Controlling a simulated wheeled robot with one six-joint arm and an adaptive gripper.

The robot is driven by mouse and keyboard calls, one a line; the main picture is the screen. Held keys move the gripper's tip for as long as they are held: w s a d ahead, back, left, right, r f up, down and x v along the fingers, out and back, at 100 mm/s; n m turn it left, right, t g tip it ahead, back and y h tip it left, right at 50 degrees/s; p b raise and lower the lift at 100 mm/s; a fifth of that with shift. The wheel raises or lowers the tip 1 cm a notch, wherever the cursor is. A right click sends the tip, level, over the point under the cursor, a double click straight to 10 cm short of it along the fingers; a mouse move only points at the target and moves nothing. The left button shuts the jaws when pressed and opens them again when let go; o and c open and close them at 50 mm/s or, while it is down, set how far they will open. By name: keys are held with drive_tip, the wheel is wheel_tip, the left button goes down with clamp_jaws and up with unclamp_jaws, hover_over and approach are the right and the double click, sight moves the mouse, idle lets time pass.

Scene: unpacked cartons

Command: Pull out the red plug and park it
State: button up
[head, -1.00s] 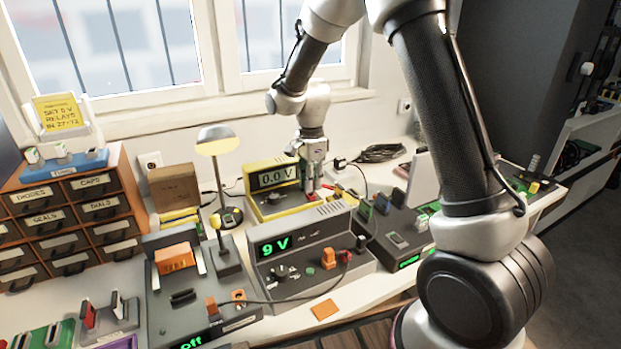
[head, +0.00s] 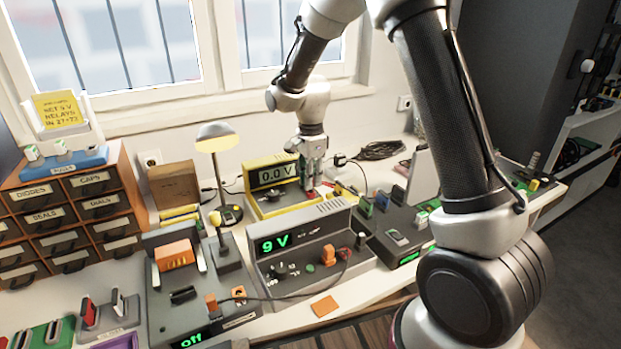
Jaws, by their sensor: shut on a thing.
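The red plug (head: 310,195) is small and partly hidden by my fingers, at the right front of the yellow meter (head: 268,203), whose display reads 0.0 V. My gripper (head: 312,185) points down from above and is shut on the red plug. I cannot tell whether the plug is seated in a socket or clear of it. The grey power supply (head: 300,265) in front reads 9 V. A dark lead with a red end (head: 344,254) meets it beside an orange switch (head: 328,255).
A desk lamp (head: 217,139) stands left of the meter. A grey unit (head: 190,305) with an orange block and an "off" display lies at front left. A dark unit (head: 400,235) with coloured parts is on the right. A drawer cabinet (head: 75,215) stands far left.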

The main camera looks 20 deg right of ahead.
drive_tip(key=shift+f, duration=0.7)
idle(1.1)
drive_tip(key=o, duration=0.9)
drive_tip(key=shift+c, duration=0.2)
